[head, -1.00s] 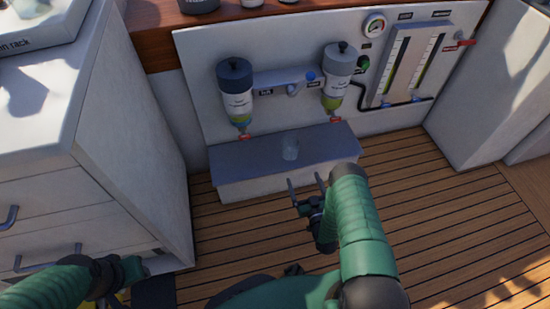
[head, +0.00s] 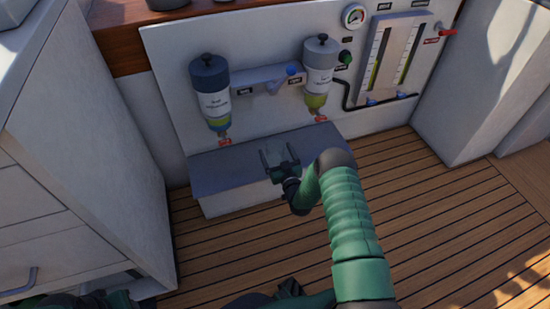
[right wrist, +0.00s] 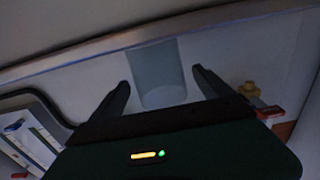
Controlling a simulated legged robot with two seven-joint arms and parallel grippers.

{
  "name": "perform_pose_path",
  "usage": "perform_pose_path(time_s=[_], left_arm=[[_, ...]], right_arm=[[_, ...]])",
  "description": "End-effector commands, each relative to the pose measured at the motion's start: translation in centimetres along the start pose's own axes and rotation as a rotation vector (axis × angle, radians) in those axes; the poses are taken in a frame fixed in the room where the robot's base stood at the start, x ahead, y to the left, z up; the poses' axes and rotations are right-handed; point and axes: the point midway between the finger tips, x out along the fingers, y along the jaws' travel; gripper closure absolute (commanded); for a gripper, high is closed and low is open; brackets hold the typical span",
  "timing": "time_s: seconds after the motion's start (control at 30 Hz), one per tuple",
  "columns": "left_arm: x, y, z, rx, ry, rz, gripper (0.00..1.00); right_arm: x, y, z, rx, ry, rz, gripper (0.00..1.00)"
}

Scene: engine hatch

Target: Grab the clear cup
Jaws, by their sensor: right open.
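The clear cup (head: 276,148) stands on the grey-topped step below the two filters, mostly covered by my right gripper (head: 280,157) in the head view. In the right wrist view the cup (right wrist: 158,75) shows as a pale, see-through cylinder between the two dark fingertips of my right gripper (right wrist: 161,80). The fingers are open, with a visible gap to the cup on both sides. How deep the cup sits between them is hard to tell. My left arm (head: 118,300) shows only at the bottom left edge; its fingers cannot be made out.
The step (head: 225,172) juts out below the wall panel. Two filter bottles, left (head: 213,100) and right (head: 319,75), hang above it, with red valves below. A white drawer cabinet (head: 90,150) stands at the left. Wooden floor (head: 440,200) lies clear at the right.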

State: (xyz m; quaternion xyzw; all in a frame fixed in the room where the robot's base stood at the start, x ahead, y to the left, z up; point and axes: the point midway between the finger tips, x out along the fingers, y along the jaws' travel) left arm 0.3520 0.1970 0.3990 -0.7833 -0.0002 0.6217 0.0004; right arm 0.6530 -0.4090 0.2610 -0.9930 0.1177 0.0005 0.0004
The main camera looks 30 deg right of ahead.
Motion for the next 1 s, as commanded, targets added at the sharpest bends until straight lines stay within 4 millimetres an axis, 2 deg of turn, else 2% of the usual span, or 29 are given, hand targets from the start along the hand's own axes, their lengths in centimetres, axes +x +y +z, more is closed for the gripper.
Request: perform_pose_path(time_s=[0.07,0.6,0.87,1.0], left_arm=[[-0.1,0.0,-0.1,0.0,0.001,0.0,0.64],[-0.1,0.0,-0.1,0.0,0.001,0.0,0.64],[-0.3,0.0,-0.1,0.0,0.001,0.0,0.64],[-1.4,0.0,-0.3,0.0,0.0,0.0,0.64]], right_arm=[[0.0,0.0,-0.1,0.0,0.0,0.0,0.1],[-0.1,0.0,-0.1,0.0,0.0,0.0,0.77],[-0.1,0.0,-0.3,0.0,0.0,0.0,0.77],[-0.1,0.0,-1.4,-0.001,0.001,-0.001,0.77]])
